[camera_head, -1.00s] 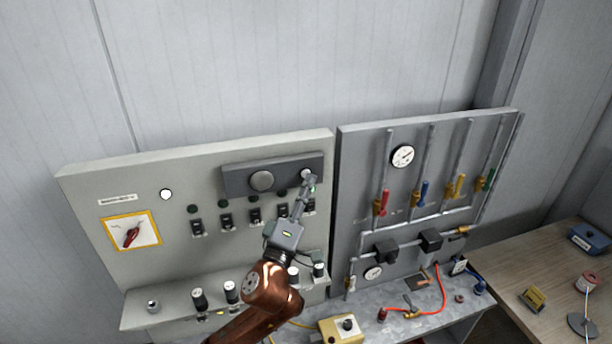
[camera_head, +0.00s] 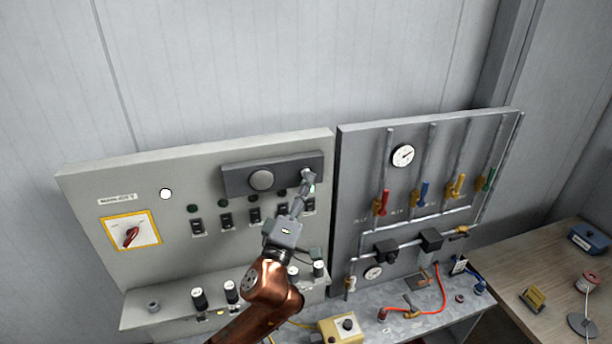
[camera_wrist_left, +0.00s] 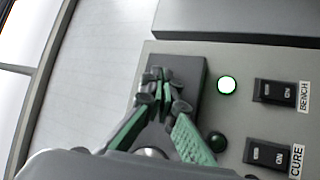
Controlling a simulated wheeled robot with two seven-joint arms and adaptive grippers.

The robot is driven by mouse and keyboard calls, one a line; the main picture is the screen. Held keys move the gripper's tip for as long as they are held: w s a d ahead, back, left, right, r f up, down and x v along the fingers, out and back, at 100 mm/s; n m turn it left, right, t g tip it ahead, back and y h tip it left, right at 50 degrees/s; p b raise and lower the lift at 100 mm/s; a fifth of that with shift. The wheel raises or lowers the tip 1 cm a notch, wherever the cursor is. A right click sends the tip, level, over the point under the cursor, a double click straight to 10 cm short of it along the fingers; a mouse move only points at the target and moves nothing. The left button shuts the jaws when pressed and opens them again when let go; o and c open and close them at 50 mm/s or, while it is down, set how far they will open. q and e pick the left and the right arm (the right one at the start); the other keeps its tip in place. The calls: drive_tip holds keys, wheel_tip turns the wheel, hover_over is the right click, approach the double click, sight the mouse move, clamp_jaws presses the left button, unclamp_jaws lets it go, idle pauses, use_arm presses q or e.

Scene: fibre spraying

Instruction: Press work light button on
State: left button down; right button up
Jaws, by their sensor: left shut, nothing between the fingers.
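A grey control panel (camera_head: 180,251) carries a dark grey block (camera_head: 235,182) with a large round grey face (camera_head: 261,180). My left gripper (camera_head: 307,177) reaches up to the right end of this block, over the spot of a small pale round button. The fingertips hide most of that button, and I cannot tell whether it is pressed in. In the left wrist view the left gripper (camera_wrist_left: 163,90) is shut and empty, its tips over the dark block (camera_wrist_left: 185,69). I see no readable work light label. My right gripper is not in view.
A green-rimmed lamp (camera_wrist_left: 227,85) glows beside the BENCH switch (camera_wrist_left: 275,92); the lamp (camera_wrist_left: 217,141) near the CURE switch (camera_wrist_left: 267,154) is dark. A red rotary switch (camera_head: 131,236) sits at the panel's left. A valve board (camera_head: 357,160) stands close on the right.

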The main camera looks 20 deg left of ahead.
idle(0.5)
use_arm(q)
drive_tip(key=shift+s+d, duration=0.2)
drive_tip(key=shift+s, duration=0.1)
drive_tip(key=s+d, duration=0.3)
drive_tip(key=s, duration=0.2)
drive_tip(key=shift+d+p, duration=0.2)
drive_tip(key=shift+p, duration=0.1)
drive_tip(key=shift+a, duration=0.1)
idle(0.3)
